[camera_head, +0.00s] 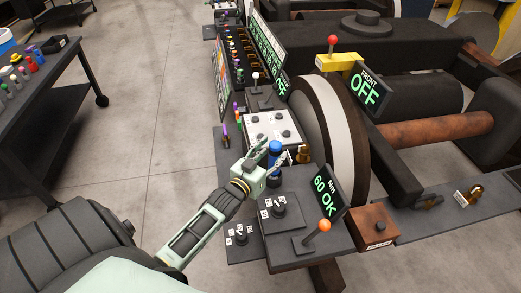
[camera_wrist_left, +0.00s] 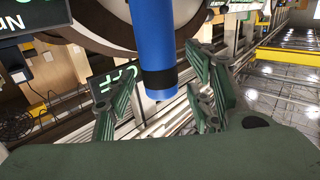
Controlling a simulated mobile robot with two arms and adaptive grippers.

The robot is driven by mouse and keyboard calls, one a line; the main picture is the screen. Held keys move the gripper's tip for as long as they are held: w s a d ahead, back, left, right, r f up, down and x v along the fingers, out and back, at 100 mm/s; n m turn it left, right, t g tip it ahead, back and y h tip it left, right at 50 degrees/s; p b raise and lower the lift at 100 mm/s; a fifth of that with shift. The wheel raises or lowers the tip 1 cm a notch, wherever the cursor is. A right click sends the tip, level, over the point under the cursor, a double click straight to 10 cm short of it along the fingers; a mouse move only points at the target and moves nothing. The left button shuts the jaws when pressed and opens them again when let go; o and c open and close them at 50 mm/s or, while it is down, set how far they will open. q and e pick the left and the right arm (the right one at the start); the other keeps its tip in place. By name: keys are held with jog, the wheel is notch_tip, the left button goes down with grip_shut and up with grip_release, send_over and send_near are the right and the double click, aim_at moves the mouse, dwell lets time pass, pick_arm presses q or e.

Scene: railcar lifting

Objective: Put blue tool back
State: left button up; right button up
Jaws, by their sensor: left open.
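The blue tool (camera_head: 274,150) stands upright near the panel edge, in front of the large wheel. In the left wrist view the blue tool (camera_wrist_left: 154,45) is a blue cylinder with a black band near its lower end. My left gripper (camera_head: 274,159) is at the blue tool, its fingers spread on either side. In the wrist view my left gripper (camera_wrist_left: 162,95) is open, with clear gaps between the fingers and the tool. What supports the tool's lower end is hard to make out in the head view. My right gripper is not in view.
A dark control box (camera_head: 287,222) with knobs and an orange-topped lever (camera_head: 324,226) is close to my left gripper. A "60 OK" display (camera_head: 328,191) stands behind it. A white knob panel (camera_head: 272,132) lies beyond. A dark cart (camera_head: 50,105) with coloured tools is at left; open floor lies between.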

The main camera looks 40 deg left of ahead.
pick_arm(q)
jog(key=s, duration=0.9)
jog(key=shift+s+d+r+b, duration=0.2)
jog(key=shift+d+r+b, duration=0.1)
jog(key=shift+d, duration=0.1)
